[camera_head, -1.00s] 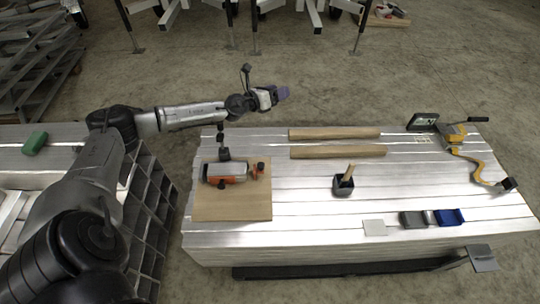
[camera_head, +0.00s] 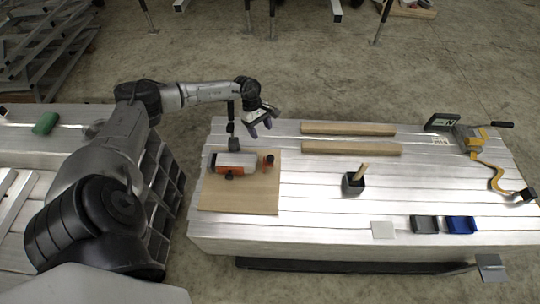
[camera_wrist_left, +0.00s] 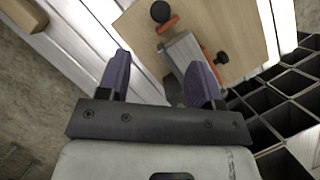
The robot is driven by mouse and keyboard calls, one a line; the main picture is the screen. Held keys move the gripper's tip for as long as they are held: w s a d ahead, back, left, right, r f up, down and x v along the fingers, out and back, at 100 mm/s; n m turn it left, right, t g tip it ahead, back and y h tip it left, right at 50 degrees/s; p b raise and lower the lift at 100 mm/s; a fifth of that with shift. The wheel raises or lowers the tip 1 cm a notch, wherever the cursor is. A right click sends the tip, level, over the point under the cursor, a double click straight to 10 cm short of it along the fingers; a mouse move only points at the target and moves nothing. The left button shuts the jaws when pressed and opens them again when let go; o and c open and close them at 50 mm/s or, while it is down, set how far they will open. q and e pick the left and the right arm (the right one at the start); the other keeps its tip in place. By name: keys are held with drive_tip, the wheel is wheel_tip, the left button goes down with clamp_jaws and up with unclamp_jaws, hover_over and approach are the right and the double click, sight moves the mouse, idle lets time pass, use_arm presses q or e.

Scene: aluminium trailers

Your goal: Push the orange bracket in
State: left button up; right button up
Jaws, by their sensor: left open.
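A fixture with a silver block (camera_head: 236,159) and orange parts lies on a wooden board (camera_head: 240,197) at the table's left end. One orange bracket (camera_head: 264,163) with a black knob is at the block's right end. It also shows in the wrist view (camera_wrist_left: 169,24). Another orange part (camera_head: 224,170) with a black knob runs along the near side; it shows in the wrist view (camera_wrist_left: 209,75). My left gripper (camera_head: 261,129) is open and empty, its purple fingers pointing down above and behind the fixture. The right finger hides part of the block in the wrist view. My right gripper is not seen.
Two wooden bars (camera_head: 348,129) lie at the back. A black holder (camera_head: 352,185), a grey bin (camera_head: 424,223) and a blue bin (camera_head: 460,224) stand to the right. The table between is mostly clear.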

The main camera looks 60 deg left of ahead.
sight(270, 157)
use_arm(q)
drive_tip(key=b+x, duration=0.3)
drive_tip(key=x, duration=0.9)
drive_tip(key=shift+d+f, duration=0.1)
drive_tip(key=shift+d, duration=0.1)
drive_tip(key=shift+d+f, duration=0.2)
drive_tip(key=shift+f, duration=0.25)
drive_tip(key=shift+c, duration=0.3)
clamp_jaws()
